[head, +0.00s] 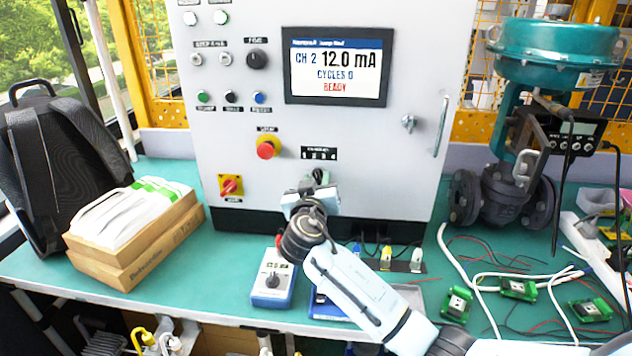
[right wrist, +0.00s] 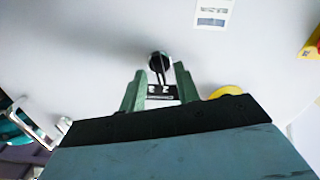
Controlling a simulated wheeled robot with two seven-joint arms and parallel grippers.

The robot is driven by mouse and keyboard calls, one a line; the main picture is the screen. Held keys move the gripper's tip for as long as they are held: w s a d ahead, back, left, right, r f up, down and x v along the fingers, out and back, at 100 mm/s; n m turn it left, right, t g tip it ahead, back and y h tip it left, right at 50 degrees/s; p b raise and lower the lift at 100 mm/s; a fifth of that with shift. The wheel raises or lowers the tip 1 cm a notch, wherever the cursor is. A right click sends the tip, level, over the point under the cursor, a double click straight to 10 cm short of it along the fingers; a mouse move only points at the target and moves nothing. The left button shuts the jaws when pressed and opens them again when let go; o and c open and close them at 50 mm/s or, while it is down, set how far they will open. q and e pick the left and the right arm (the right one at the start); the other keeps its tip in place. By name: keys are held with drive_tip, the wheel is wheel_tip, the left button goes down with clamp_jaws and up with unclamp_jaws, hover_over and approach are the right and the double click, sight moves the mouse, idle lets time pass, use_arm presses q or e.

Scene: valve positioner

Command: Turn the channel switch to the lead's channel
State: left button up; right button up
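The dark round channel switch (right wrist: 160,61) shows in the right wrist view at the ends of my right gripper's fingers, on the white cabinet door. Its label plate (right wrist: 162,91) lies behind, between the fingers. My right gripper (right wrist: 161,72) is open, one green finger on each side of the switch; I cannot tell whether they touch it. In the head view the right gripper (head: 319,178) is at the door, mostly covering the switch below the label. The screen (head: 337,67) reads CH 2, 12.0 mA, CYCLES 0, READY. Blue, yellow (head: 386,256) and white plugs are at the cabinet's foot. My left gripper is out of view.
A red emergency stop (head: 266,149) and a red-yellow rotary switch (head: 230,187) are left of my gripper; a door handle (head: 442,125) is right. A calibrator box (head: 273,285) stands in front.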

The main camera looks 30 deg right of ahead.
clamp_jaws()
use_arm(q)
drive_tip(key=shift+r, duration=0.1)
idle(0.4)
use_arm(e)
drive_tip(key=n+p, duration=0.1)
drive_tip(key=n, duration=0.2)
drive_tip(key=shift+w+n, duration=0.1)
drive_tip(key=shift+n, duration=0.2)
drive_tip(key=shift+n+p, duration=0.45)
drive_tip(key=shift+n, duration=0.55)
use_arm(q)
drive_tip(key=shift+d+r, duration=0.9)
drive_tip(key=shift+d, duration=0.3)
use_arm(e)
drive_tip(key=shift+f+n, duration=0.1)
drive_tip(key=shift+n, duration=0.2)
